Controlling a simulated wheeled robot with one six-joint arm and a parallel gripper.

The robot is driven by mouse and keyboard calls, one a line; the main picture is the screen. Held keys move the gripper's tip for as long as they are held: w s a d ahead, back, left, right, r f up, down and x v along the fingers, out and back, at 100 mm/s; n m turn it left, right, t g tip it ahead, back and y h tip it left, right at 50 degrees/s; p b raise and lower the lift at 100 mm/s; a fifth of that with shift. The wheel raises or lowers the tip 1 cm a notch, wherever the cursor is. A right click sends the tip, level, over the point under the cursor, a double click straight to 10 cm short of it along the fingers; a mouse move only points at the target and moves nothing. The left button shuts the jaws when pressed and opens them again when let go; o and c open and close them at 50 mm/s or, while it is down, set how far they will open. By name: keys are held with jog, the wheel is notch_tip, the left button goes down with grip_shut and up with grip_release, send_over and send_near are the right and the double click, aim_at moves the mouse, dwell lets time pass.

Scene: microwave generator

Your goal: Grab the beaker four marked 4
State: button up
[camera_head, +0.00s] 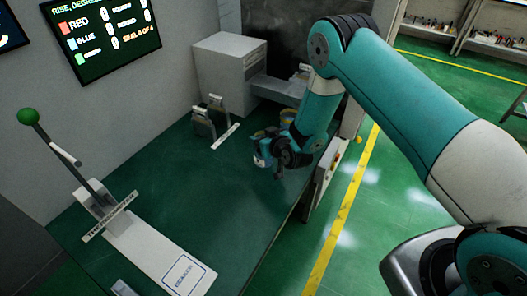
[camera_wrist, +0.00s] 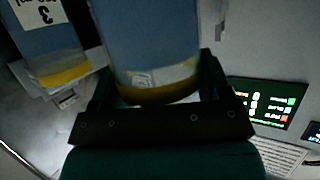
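My gripper (camera_head: 283,160) is over the far right part of the green table, pointing down. In the wrist view, a blue beaker with a yellow band (camera_wrist: 152,60) lies between the two dark fingers of my gripper (camera_wrist: 158,85). The fingers stand wide apart at its sides; I cannot tell whether they press on it. Its small label is too blurred to read, so no 4 shows. A second blue beaker (camera_wrist: 50,50), marked 3, is to its left. In the head view, a blue and white beaker (camera_head: 262,158) shows at my gripper, partly hidden by it.
A white-grey box machine (camera_head: 230,67) stands at the back of the table. A metal stand (camera_head: 214,120) is left of my gripper. A lever with a green knob (camera_head: 29,116) and a white plate marked BEAKER (camera_head: 183,277) are at the front left. The table's middle is clear.

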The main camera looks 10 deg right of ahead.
jog(key=c, duration=0.7)
jog(key=shift+c, duration=0.8)
jog(key=shift+r, duration=0.15)
